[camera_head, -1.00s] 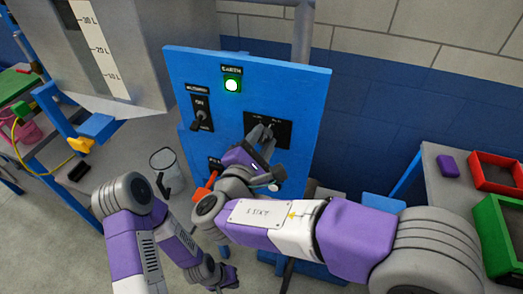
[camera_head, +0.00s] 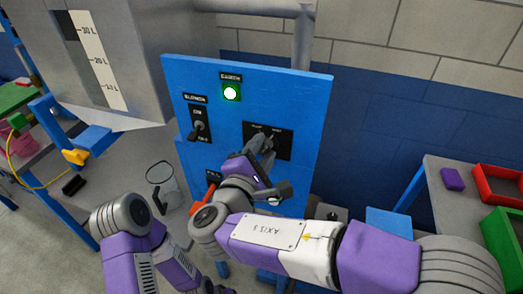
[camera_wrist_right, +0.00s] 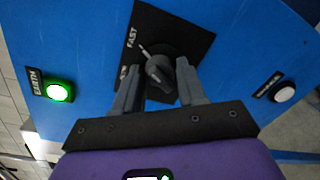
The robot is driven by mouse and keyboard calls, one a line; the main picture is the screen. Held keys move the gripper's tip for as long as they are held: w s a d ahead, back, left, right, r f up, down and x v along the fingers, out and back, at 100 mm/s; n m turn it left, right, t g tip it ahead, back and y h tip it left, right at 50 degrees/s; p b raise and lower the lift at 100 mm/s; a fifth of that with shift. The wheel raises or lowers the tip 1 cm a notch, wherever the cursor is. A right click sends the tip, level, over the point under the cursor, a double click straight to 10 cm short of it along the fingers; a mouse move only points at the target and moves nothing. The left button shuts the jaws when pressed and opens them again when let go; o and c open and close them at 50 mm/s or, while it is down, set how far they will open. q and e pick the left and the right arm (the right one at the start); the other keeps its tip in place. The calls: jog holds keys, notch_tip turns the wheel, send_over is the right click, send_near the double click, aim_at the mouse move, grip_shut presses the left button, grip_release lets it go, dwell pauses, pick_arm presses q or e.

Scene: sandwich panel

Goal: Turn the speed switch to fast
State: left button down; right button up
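The speed switch is a dark rotary knob (camera_wrist_right: 158,72) on a black plate (camera_wrist_right: 180,22) on the blue panel. In the right wrist view, a pale pointer mark on it points toward the side with the word FAST. The other label is partly hidden by a finger. My right gripper (camera_wrist_right: 158,92) is open, with one finger on each side of the knob and visible gaps between. In the head view, the right gripper (camera_head: 262,145) is in front of the switch plate (camera_head: 284,142) and hides most of the knob. My left arm is low at left; its fingers are not visible.
The blue panel (camera_head: 300,95) also carries a lit green earth button (camera_head: 231,93), a blower toggle switch (camera_head: 199,130) and a red-handled control (camera_head: 203,201) lower down. A white button (camera_wrist_right: 284,94) is beside the right finger. A table with red (camera_head: 497,183) and green bins stands right.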

jog(key=o, duration=0.3)
jog(key=v, duration=0.7)
jog(key=shift+s+a+p, duration=0.1)
jog(key=shift+s+p, duration=0.15)
jog(key=shift+p, duration=0.15)
